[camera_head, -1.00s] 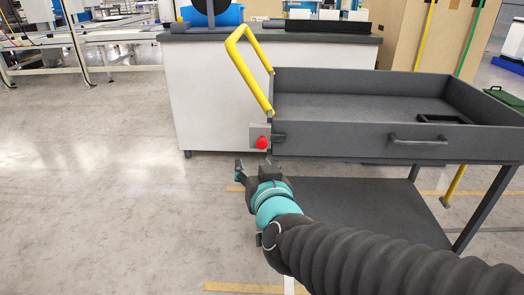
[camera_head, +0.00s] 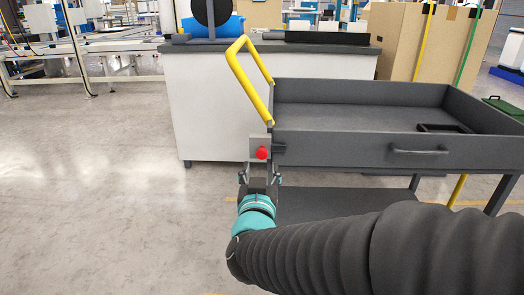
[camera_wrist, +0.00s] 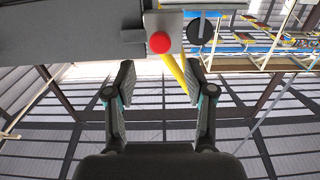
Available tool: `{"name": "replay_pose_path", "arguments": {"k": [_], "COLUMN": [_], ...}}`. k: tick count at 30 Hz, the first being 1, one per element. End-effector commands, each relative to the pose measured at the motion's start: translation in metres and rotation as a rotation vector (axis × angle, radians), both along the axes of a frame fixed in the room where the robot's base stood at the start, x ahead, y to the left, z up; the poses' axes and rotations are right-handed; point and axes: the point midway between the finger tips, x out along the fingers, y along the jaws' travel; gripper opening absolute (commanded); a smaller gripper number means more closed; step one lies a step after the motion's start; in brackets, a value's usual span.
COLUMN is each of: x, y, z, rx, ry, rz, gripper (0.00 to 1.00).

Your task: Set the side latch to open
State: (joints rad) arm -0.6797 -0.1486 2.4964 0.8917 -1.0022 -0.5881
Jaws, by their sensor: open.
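The side latch is a grey plate (camera_head: 257,143) with a round red knob (camera_head: 262,153), mounted at the left front corner of the dark grey cart (camera_head: 345,150). In the wrist view the red knob (camera_wrist: 160,42) sits on its pale plate (camera_wrist: 166,22), just beyond the fingertips and roughly centred between them. My gripper (camera_head: 260,177) is just below the latch in the head view, with its fingers pointing up towards it. In the wrist view my gripper (camera_wrist: 160,75) is open, with nothing between its fingers. I see no contact with the knob.
A yellow handle (camera_head: 240,72) rises from the cart's left end, above the latch. A drawer-like pull (camera_head: 418,151) is on the cart's front. A white counter (camera_head: 210,110) stands behind. The floor (camera_head: 100,200) to the left is clear.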

Motion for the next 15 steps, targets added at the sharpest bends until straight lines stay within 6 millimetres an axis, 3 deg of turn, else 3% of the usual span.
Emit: {"name": "replay_pose_path", "arguments": {"k": [9, 15], "x": [0.057, 0.076], "y": [-0.003, -0.003], "z": [-0.002, -0.001], "rx": [-0.001, 0.0], "ry": [0.001, 0.0], "rz": [-0.001, 0.0], "gripper": [0.54, 0.54]}}
